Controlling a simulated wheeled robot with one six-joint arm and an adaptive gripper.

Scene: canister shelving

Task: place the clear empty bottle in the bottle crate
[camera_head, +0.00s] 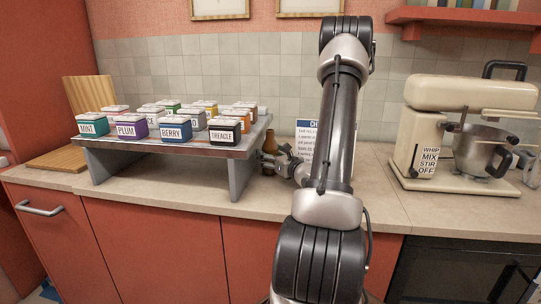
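My gripper (273,160) is small in the view, low over the counter just right of the shelf's front leg. Its fingers point left, and I cannot tell whether they are open or shut or hold anything. A brown bottle (269,143) stands upright behind the gripper, partly hidden by it. I cannot make out a clear empty bottle; a small glassy shape (527,162) at the right edge, behind the mixer bowl, is too hidden to name. No bottle crate can be made out.
A cream stand mixer (440,150) stands at right. A sign (306,135) is partly behind my arm. A wooden board (58,159) lies at left. Counter front is clear.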

